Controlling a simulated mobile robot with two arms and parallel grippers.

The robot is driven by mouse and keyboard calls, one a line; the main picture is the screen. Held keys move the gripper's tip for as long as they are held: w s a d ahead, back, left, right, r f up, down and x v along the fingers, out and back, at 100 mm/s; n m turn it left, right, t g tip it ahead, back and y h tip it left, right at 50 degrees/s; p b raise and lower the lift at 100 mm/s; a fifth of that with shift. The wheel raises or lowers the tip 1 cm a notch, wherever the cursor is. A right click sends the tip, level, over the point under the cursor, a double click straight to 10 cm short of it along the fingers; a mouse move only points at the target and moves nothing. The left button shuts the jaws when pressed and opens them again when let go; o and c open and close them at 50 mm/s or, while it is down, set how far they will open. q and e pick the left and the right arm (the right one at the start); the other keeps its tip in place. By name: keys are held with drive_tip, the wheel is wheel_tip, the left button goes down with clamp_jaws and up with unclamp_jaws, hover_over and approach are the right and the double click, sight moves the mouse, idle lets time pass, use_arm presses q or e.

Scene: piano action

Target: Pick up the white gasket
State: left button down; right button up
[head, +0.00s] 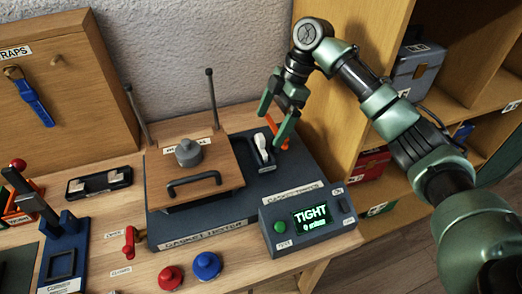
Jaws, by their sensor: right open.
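I cannot make out a white gasket for certain in the head view. A small upright white piece (262,146) stands in a dark slot at the right of the gasket tester (210,232); its exact shape is too small to tell. My right gripper (275,119) is open above and just behind this piece, fingers pointing down, with nothing seen held. An orange part (283,125) shows beside its fingers, partly hidden. The tester's wooden lid (215,165) with a black handle hides what lies beneath. My left gripper is not in view.
A control box (310,218) reading "TIGHT" stands at the tester's front right. A red lever (130,245), a red knob (170,277) and a blue knob (206,266) are in front. A black tray (100,182) with pale pieces lies left. Two upright posts rise behind the lid.

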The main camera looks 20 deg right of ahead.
sight(262, 136)
drive_tip(key=x, duration=0.3)
drive_tip(key=p+x, duration=0.1)
drive_tip(key=x, duration=0.2)
drive_tip(key=shift+s+a, duration=0.1)
drive_tip(key=shift+a, duration=0.25)
drive_tip(key=shift+r, duration=0.1)
drive_tip(key=c, duration=1.4)
drive_tip(key=shift+r, duration=0.1)
